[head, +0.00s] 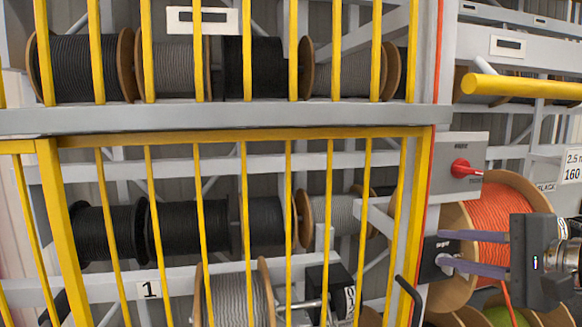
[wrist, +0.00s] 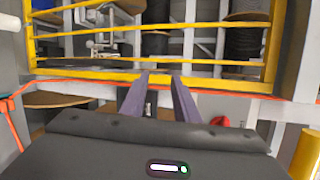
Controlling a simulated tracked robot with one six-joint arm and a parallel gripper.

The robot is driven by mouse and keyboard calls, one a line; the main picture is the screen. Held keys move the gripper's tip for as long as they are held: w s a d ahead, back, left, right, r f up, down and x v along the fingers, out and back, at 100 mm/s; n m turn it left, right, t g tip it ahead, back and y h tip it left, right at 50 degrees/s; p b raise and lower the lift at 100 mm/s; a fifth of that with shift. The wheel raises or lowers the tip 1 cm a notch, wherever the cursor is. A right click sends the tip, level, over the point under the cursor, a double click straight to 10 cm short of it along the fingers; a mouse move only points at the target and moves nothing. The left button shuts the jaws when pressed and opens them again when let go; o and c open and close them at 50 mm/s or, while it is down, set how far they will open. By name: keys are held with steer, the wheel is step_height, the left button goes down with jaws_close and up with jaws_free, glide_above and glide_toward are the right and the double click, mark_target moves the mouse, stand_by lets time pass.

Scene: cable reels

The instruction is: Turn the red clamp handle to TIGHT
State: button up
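A red handle (head: 462,168) sits on the front of a grey box (head: 444,151) beside the yellow cage's right post. In the wrist view a red piece, likely the same handle (wrist: 220,121), shows low right, partly hidden by my gripper's body. My gripper (head: 444,250) is at the right, below the red handle and apart from it. Its two purple fingers point left, open, with nothing held. They lie in front of a dark box (head: 433,272) with a pale label; I cannot tell whether they touch it.
A yellow barred cage gate (head: 245,215) fills the left and middle, with cable reels behind it. A reel of orange cable (head: 490,208) stands just behind my gripper. A black lever (head: 408,290) sticks out below left. A yellow bar (head: 520,86) juts out at upper right.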

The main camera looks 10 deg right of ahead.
mark_target(473, 173)
steer(key=s+d+r+m+t+h, duration=0.3)
steer(key=s+d+r, duration=0.4)
steer(key=d+r, duration=0.3)
steer(key=shift+s+r+t+h, duration=0.15)
steer(key=shift+r+t+h, duration=0.25)
steer(key=shift+r+h, duration=0.1)
steer(key=shift+w+a, duration=0.1)
steer(key=shift+w, duration=6.85)
steer(key=shift+f, duration=0.1)
jaws_close()
